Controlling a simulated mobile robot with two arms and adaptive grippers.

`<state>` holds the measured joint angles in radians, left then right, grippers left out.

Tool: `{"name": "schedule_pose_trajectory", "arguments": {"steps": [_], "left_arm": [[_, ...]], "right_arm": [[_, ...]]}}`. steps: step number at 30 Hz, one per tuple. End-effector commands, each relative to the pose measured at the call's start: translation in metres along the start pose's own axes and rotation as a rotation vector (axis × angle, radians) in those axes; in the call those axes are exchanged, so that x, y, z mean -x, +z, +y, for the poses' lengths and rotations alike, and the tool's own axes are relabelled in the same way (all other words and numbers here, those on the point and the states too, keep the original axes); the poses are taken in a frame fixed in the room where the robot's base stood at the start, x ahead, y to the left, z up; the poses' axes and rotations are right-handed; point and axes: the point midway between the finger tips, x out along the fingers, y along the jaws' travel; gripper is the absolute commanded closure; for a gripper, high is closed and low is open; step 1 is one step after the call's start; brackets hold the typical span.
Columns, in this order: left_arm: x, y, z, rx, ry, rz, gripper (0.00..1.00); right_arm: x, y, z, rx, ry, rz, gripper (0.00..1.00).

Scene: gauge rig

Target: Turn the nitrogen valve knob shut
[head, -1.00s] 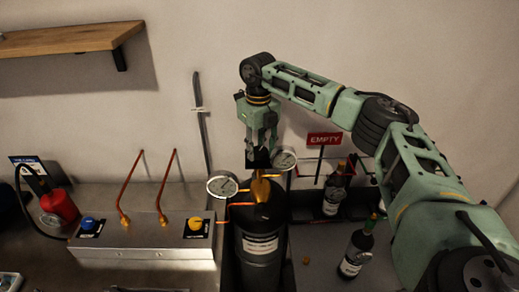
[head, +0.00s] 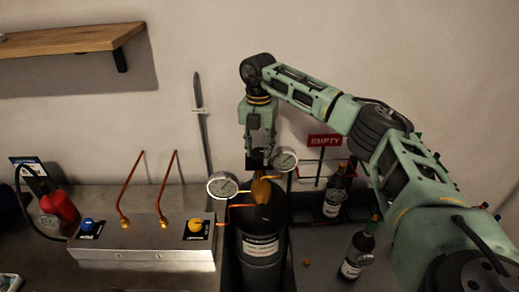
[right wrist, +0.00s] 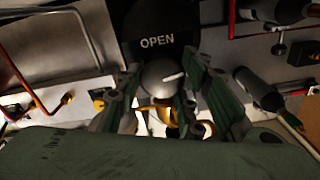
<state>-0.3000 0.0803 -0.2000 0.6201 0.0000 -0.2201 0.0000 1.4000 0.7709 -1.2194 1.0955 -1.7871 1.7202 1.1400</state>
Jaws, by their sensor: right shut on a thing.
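The valve knob (right wrist: 160,80) is a round grey cap with a white pointer line, in the right wrist view. A black plate lettered OPEN (right wrist: 158,40) lies beside it; the pointer slants up to the right. My right gripper (right wrist: 166,72) has a finger on each side of the knob and is shut on it. In the head view my right gripper (head: 260,155) points down above the black gas cylinder (head: 261,262) and its brass fitting (head: 264,192), hiding the knob there. My left gripper is not in view.
Two dial gauges, a left one (head: 222,185) and a right one (head: 286,160), flank the fitting closely. A metal box (head: 145,258) with blue and yellow knobs stands left. Dark bottles, one in front (head: 357,255), stand right, near a red EMPTY sign (head: 325,141).

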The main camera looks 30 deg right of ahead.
Motion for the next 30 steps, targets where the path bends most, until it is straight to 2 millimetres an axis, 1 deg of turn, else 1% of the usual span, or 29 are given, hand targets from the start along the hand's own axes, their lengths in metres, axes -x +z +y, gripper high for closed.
{"name": "schedule_pose_trajectory", "arguments": {"steps": [1,6,12,27,28,30], "left_arm": [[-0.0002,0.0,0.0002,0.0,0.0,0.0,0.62],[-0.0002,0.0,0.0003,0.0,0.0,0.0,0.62],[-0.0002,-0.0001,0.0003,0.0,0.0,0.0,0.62],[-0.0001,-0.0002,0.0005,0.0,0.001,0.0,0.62],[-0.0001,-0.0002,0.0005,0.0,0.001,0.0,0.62],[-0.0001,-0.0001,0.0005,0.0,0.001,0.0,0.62]], "right_arm": [[-0.0002,-0.0013,0.0025,-0.025,0.004,0.001,0.91],[0.0003,-0.0006,0.0026,-0.109,0.005,0.001,0.91],[0.0009,0.0,0.0027,-0.164,0.007,0.0,0.91],[0.002,0.0009,0.0029,-0.182,0.009,-0.002,0.91],[0.002,0.0009,0.003,-0.182,0.009,-0.002,0.64],[0.0021,0.001,0.0029,-0.182,0.009,-0.002,0.58]]}}
